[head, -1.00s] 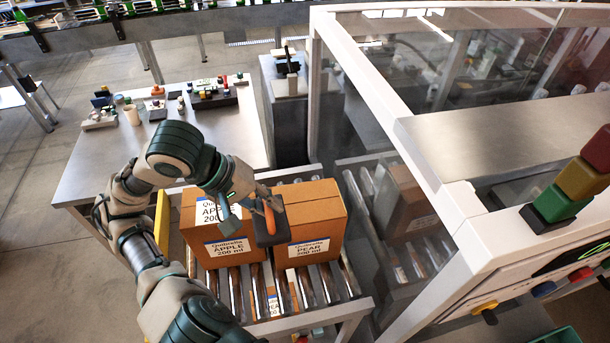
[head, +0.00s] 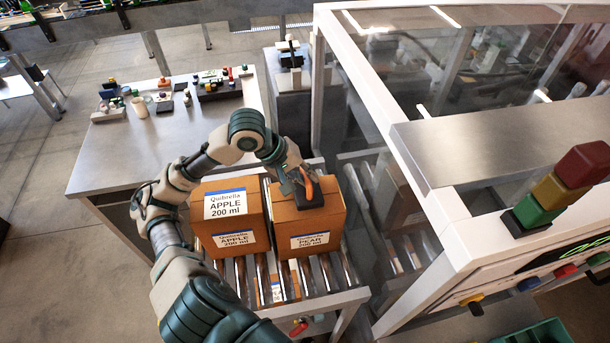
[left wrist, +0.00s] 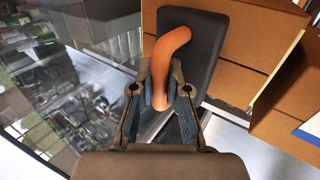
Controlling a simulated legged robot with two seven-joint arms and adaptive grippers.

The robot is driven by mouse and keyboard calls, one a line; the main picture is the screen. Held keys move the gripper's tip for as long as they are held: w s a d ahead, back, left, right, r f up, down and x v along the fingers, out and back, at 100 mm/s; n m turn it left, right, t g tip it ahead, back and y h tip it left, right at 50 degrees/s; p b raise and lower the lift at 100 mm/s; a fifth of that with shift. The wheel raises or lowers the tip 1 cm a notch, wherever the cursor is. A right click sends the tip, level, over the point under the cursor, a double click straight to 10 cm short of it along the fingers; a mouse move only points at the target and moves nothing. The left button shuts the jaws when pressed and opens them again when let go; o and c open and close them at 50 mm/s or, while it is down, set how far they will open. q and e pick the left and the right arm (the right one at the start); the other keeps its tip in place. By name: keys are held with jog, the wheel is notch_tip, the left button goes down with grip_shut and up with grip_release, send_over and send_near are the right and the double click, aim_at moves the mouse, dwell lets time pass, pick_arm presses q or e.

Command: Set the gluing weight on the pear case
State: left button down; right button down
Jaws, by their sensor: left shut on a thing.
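The gluing weight is a dark block (head: 311,198) with an orange handle (head: 309,184). My left gripper (head: 298,180) is shut on the handle; the left wrist view shows the fingers (left wrist: 160,92) around the orange handle (left wrist: 172,55), with the dark block (left wrist: 205,50) beyond. The pear case (head: 325,222) is a brown carton with a white PEAR label, standing on the roller conveyor. The arm and weight hide part of that top. My right gripper is out of view.
The apple case (head: 222,222) stands close on the left of the pear case. A glass-walled machine with a white frame (head: 420,165) is close on the right. A steel table (head: 120,165) with small items is behind left.

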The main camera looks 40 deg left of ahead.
pick_arm(q)
jog(key=shift+d+r, duration=0.15)
jog(key=shift+d, duration=0.05)
jog(key=shift+a, duration=0.1)
jog(key=shift+a+f+b, duration=0.3)
jog(key=shift+a+f, duration=0.2)
jog(key=shift+f, duration=0.25)
jog(key=c, duration=1.2)
grip_release()
jog(key=shift+d, duration=0.25)
jog(key=shift+o, duration=0.2)
jog(key=shift+d+r, duration=0.1)
jog(key=shift+d, duration=0.15)
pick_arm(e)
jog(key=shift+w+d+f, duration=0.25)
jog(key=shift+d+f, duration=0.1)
pick_arm(q)
jog(key=shift+r, duration=0.15)
jog(key=v, duration=1.2)
jog(key=shift+r+b, duration=0.3)
jog(key=shift+r, duration=0.15)
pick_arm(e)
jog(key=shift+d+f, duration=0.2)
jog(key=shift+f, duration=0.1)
